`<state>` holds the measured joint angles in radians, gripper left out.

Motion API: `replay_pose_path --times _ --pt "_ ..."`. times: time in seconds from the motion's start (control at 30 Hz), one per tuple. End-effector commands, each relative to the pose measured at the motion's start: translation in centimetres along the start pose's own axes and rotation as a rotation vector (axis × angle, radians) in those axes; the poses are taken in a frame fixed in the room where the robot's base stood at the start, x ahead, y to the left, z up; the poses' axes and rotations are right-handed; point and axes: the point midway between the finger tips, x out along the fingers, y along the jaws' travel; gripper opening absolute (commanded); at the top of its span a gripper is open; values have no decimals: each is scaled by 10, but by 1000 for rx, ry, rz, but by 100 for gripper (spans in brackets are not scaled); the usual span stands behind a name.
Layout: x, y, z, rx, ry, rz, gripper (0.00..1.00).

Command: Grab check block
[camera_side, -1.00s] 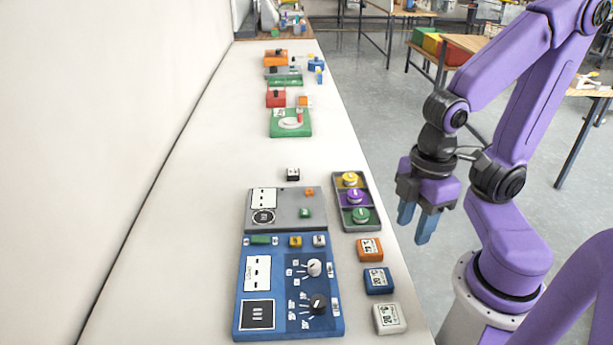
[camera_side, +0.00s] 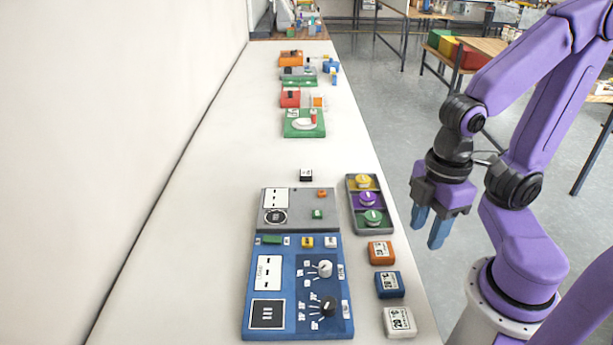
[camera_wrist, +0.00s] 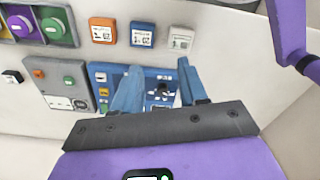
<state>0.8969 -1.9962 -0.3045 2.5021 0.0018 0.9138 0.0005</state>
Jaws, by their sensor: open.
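A small black block with a white top (camera_side: 306,175) sits alone on the table behind the grey panel. It may be the check block, but its marking is too small to read. In the wrist view it shows at the left edge (camera_wrist: 12,77). My gripper (camera_side: 428,228) is open and empty, pointing down, in the air right of the coloured knob tray and well away from the black block. In the wrist view its two blue fingers (camera_wrist: 158,75) are spread, with the blue panel behind them.
A grey panel (camera_side: 292,222) and a blue panel (camera_side: 275,328) lie on the table. A tray of yellow, purple and green knobs (camera_side: 386,228) stands beside them. Orange (camera_side: 381,252), blue (camera_side: 390,284) and white (camera_side: 399,321) blocks line the right edge. The left side of the table is clear.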

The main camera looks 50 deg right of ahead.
Motion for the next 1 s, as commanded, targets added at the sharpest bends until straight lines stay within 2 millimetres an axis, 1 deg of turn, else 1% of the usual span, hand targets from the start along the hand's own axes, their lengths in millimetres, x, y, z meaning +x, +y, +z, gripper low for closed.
replay_pose_path --times 0.1,0.13,0.17,0.2,0.5,0.57,0.63,0.67,0.77,0.87,0.97,1.0 --pt "0 0 0 0 0 0 43" --pt "0 0 0 0 0 0 49" --pt "0 0 0 0 0 0 59" --pt "0 0 0 0 0 0 72" --pt "0 1 -1 5 0 0 72" --pt "-1 4 -5 24 2 3 72" --pt "-2 11 -14 70 5 8 72" --pt "-3 15 -19 99 7 12 72" --pt "-7 37 -42 227 17 28 72" --pt "-10 67 -67 381 28 47 72" --pt "-12 100 -88 534 41 68 72" --pt "-12 114 -96 595 46 75 72"
